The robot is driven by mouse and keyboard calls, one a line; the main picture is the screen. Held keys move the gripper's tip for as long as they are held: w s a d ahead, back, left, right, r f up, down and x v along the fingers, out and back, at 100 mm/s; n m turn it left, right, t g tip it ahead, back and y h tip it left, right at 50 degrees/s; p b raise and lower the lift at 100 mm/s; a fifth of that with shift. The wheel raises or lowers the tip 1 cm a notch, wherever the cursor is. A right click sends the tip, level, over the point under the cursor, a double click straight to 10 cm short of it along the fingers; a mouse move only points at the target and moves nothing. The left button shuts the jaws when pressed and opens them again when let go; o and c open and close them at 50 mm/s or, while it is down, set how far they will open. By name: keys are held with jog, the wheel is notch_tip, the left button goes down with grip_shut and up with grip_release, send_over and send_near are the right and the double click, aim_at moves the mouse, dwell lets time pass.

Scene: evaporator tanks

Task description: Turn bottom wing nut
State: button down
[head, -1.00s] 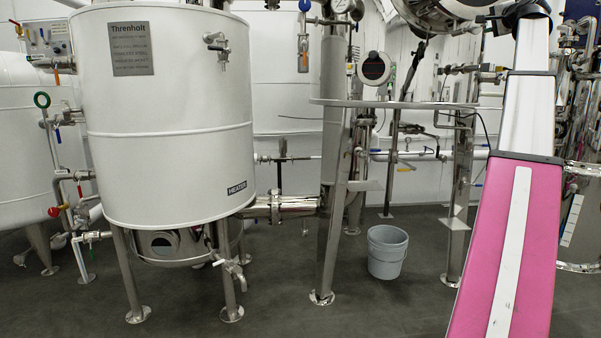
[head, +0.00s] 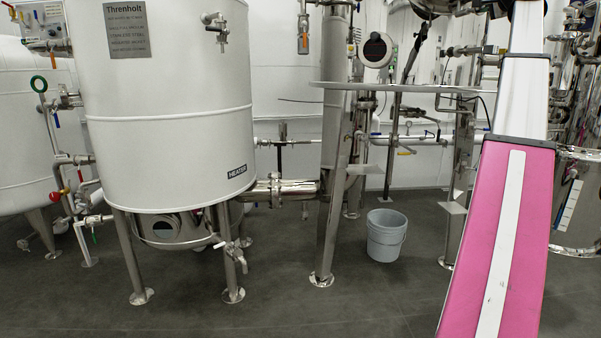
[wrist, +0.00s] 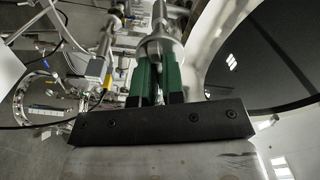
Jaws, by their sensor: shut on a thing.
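My gripper (wrist: 158,68) shows in the wrist view, with two green fingers close together on a black bar. It is shut on a small part at a shiny metal fitting (wrist: 164,45). The fingers hide much of what they hold, so I cannot make out the wing nut's shape there. The head view does not show my gripper, only my pink and white arm at the right. No wing nut can be clearly told apart in the head view.
A large white tank (head: 172,110) on metal legs stands at the left. A steel post (head: 331,170) and a round ring shelf (head: 390,87) stand at the centre. A grey bucket (head: 386,236) sits on the floor. The dark floor in front is clear.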

jog(key=shift+n, duration=0.9)
jog(key=shift+n, duration=1.1)
jog(key=shift+n, duration=1.1)
jog(key=shift+n, duration=1.1)
